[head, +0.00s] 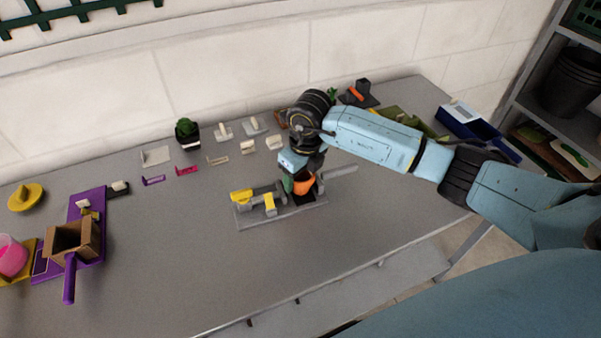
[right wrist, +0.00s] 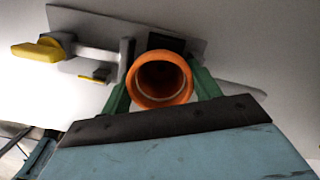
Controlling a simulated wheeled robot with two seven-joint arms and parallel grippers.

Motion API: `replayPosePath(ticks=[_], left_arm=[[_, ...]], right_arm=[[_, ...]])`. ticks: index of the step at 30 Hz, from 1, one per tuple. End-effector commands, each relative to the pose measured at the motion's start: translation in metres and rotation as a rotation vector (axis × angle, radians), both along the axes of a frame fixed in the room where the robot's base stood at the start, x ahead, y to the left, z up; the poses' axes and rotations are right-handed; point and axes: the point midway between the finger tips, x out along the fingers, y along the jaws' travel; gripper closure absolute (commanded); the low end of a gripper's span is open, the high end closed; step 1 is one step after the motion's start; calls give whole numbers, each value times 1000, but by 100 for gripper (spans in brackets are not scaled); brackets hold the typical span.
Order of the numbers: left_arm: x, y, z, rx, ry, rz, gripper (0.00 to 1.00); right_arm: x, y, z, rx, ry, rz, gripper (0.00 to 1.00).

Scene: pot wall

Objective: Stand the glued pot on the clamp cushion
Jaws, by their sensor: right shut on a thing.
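An orange pot (head: 304,184) is held in my right gripper (head: 297,183), over the right part of the clamp. The right wrist view shows the pot (right wrist: 162,79) mouth-on between the two green fingers of the right gripper (right wrist: 160,90). The clamp is a grey plate (head: 262,219) with yellow handles (head: 242,196); it also shows in the right wrist view with a yellow handle (right wrist: 37,51). A dark pad (head: 306,201), seemingly the cushion, lies on the plate just under the pot. I cannot tell whether pot and pad touch. My left gripper is not in view.
A purple fixture (head: 96,215) with a brown box (head: 68,240) stands at the left. A small potted cactus (head: 187,133) and several small pale pieces (head: 223,131) line the back. A blue tray (head: 470,125) is at the right. The front of the grey table is clear.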

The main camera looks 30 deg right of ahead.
Motion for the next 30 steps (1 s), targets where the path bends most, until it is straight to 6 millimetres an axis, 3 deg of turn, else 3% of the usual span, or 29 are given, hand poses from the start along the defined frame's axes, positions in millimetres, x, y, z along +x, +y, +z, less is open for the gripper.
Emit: replayPosePath(ticks=[7, 8, 13, 30], left_arm=[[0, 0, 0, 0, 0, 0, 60], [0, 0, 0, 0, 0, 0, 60], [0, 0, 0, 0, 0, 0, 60], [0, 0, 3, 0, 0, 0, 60]], right_arm=[[0, 0, 1, 0, -1, 0, 65], [0, 0, 1, 0, -1, 0, 36], [0, 0, 0, 0, -1, 0, 13], [0, 0, 3, 0, 0, 0, 13]])
